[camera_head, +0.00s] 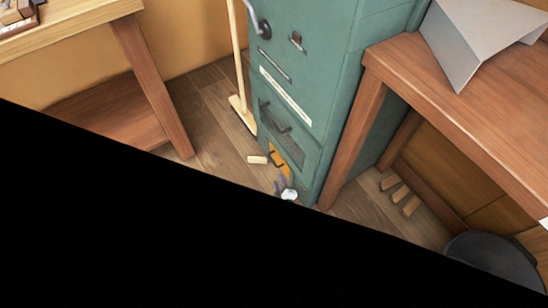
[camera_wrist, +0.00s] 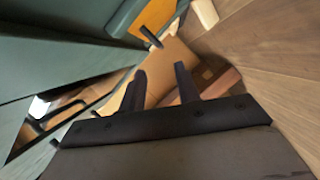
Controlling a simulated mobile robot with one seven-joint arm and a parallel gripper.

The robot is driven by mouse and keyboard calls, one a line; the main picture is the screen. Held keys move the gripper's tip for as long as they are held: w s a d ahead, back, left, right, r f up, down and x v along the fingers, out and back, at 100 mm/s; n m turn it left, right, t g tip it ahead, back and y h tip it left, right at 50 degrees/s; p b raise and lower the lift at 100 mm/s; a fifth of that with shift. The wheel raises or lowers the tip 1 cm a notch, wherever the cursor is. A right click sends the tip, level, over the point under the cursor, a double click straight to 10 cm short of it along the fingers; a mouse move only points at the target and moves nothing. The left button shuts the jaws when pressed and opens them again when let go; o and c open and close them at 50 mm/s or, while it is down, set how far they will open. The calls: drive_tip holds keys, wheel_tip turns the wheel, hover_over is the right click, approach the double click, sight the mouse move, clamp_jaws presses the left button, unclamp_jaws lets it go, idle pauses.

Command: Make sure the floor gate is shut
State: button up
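The teal cabinet (camera_head: 340,70) stands on the wood floor. Low on its front is a small orange panel (camera_head: 284,172) with a dark handle (camera_head: 275,158), apparently the floor gate. In the wrist view an orange panel (camera_wrist: 155,14) in a teal surround shows with a dark handle (camera_wrist: 150,37). I cannot tell surely whether it is flush or ajar. My gripper (camera_head: 281,184) is low in front of the cabinet, near the panel. In the wrist view its two dark fingers (camera_wrist: 161,86) are apart with nothing held between them; the handle lies beyond them.
A pale block (camera_head: 257,160) lies on the floor left of the panel. A broom (camera_head: 239,80) leans left of the cabinet. A wooden table (camera_head: 450,110) stands at right, a bench (camera_head: 150,80) at left. Black covers the lower left of the head view.

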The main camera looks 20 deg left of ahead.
drive_tip(key=b+x, duration=0.8)
drive_tip(key=x, duration=0.3)
drive_tip(key=shift+a+f, duration=0.1)
drive_tip(key=shift+f, duration=0.1)
drive_tip(key=shift+b+x, duration=0.4)
drive_tip(key=shift+x, duration=0.4)
drive_tip(key=shift+r, duration=0.25)
clamp_jaws()
